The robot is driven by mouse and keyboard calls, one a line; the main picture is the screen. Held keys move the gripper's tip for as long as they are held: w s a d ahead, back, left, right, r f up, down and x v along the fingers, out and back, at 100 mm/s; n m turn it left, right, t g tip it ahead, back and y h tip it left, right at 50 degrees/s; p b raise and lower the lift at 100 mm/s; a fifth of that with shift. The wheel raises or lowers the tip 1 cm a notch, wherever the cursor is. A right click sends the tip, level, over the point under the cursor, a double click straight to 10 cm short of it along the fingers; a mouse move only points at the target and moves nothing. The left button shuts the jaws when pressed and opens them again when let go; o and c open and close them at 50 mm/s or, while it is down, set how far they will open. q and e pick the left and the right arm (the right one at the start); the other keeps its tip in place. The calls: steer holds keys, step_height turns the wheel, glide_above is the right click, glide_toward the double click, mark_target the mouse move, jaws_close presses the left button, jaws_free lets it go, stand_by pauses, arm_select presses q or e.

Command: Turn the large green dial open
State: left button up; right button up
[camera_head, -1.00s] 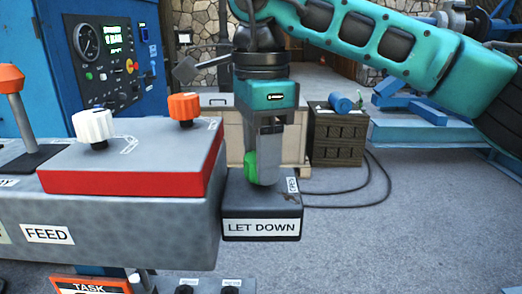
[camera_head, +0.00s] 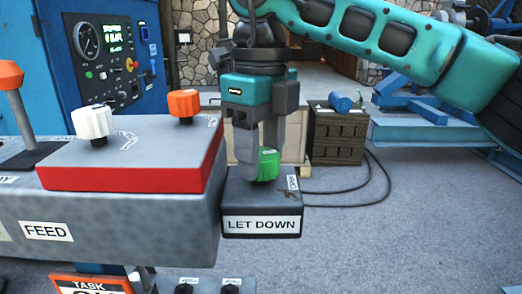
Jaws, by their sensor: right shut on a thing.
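The large green dial (camera_head: 267,165) stands on top of a dark grey box (camera_head: 262,226) labelled "LET DOWN", right of the console. My right gripper (camera_head: 257,165) points straight down over the box and is shut on the dial, with a finger at its left side. Part of the dial is hidden by the fingers. My left gripper is not in view.
Left of the box is a grey console (camera_head: 140,232) labelled "FEED", with a red-edged panel carrying a white knob (camera_head: 93,123) and an orange knob (camera_head: 184,104). An orange-topped lever (camera_head: 14,90) stands at far left. Behind are a blue cabinet (camera_head: 75,60) and a dark crate (camera_head: 338,137). The floor at right is mostly clear.

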mark_target(261, 154)
steer(key=shift+m, duration=1.7)
steer(key=o, duration=1)
steer(key=shift+o, duration=0.2)
steer(key=shift+r, duration=0.1)
step_height(261, 154, up, 13)
steer(key=p, duration=0.2)
steer(key=shift+f, duration=0.2)
